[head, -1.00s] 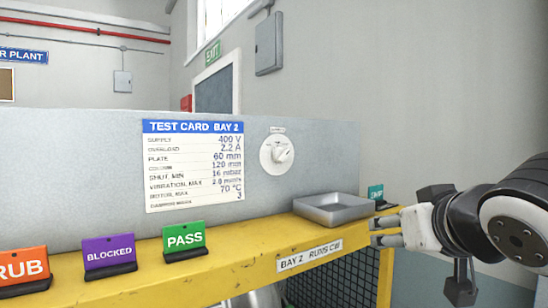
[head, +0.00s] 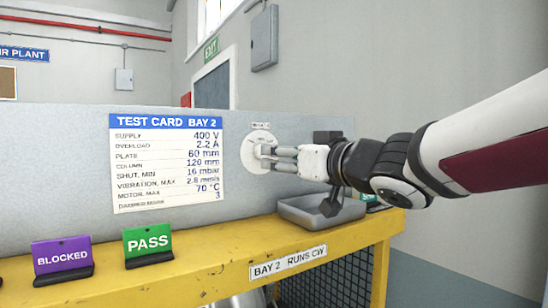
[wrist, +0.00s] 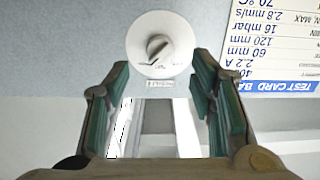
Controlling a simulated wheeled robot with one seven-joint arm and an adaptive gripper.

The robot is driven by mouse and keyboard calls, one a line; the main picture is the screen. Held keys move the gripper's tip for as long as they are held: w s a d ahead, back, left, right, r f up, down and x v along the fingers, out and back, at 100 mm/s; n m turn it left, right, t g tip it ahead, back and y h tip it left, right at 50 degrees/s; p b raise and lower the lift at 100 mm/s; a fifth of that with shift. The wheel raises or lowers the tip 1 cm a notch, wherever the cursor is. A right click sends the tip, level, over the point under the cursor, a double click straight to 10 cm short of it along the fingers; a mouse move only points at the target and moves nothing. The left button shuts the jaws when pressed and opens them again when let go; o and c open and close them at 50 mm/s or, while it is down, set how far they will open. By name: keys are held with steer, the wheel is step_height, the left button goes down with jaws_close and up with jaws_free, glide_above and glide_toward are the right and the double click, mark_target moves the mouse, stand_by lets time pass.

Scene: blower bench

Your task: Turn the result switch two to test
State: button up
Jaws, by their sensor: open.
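The result switch (head: 256,150) is a round white dial with a knob on the grey back panel, right of the test card. In the head view my gripper's fingers partly cover it. The wrist view shows the dial (wrist: 160,44) whole, with its grey knob (wrist: 159,48) set at a slant and small marks that I cannot read. My gripper (head: 270,158) points at the dial from the right. In the wrist view my gripper (wrist: 162,85) is open and empty, its fingers on either side below the dial. The knob lies ahead of the gap between them, apart from the fingers.
The test card (head: 167,160) is on the panel at left. A grey tray (head: 300,212) stands on the yellow bench (head: 215,263) below my gripper. A purple BLOCKED sign (head: 62,255) and a green PASS sign (head: 148,242) stand at the front left. The air before the panel is clear.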

steer(key=x, duration=0.6)
steer(key=shift+w+a, duration=0.2)
steer(key=c, duration=1.2)
